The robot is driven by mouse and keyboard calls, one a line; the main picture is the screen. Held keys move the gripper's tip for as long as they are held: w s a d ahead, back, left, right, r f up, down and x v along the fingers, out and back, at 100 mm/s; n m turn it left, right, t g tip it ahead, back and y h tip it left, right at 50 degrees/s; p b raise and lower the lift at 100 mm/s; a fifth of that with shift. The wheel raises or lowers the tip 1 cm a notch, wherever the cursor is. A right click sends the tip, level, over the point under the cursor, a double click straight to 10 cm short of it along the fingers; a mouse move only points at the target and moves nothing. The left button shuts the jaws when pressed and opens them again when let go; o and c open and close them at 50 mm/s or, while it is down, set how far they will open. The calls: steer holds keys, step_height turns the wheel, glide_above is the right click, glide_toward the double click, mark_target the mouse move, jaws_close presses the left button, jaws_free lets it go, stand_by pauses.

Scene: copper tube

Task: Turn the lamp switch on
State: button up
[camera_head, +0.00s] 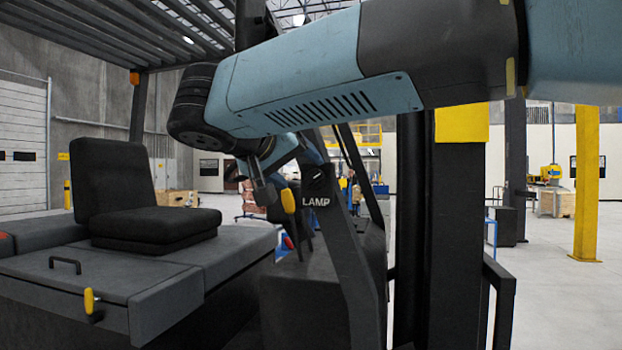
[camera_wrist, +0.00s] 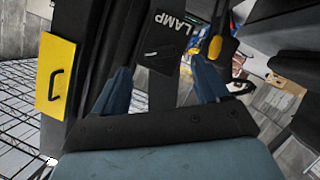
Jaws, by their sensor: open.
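The lamp switch (camera_head: 319,176) is a small dark knob on a dark panel of the forklift, just above the white word LAMP. In the wrist view, the switch (camera_wrist: 151,53) shows a short white line and lies between and beyond my two blue fingers. My gripper (camera_wrist: 163,78) is open, with nothing between its fingers, and points at the panel. I see no contact with the switch, and the exact gap cannot be told.
A yellow-handled lever (camera_head: 288,201) stands close to the left of the panel; its yellow handle (camera_wrist: 215,47) is by the right finger in the wrist view. A black seat (camera_head: 125,190) is at left. A dark mast (camera_head: 455,230) stands to the right.

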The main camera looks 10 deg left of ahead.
mark_target(311, 178)
steer(key=shift+x, duration=2.95)
steer(key=shift+c, duration=0.3)
steer(key=c, duration=1)
steer(key=shift+m, duration=0.3)
steer(key=o, duration=1.1)
steer(key=shift+c, duration=0.2)
steer(key=shift+s, duration=0.15)
steer(key=v, duration=1.3)
steer(key=shift+s+r, duration=0.15)
steer(key=shift+s, duration=0.1)
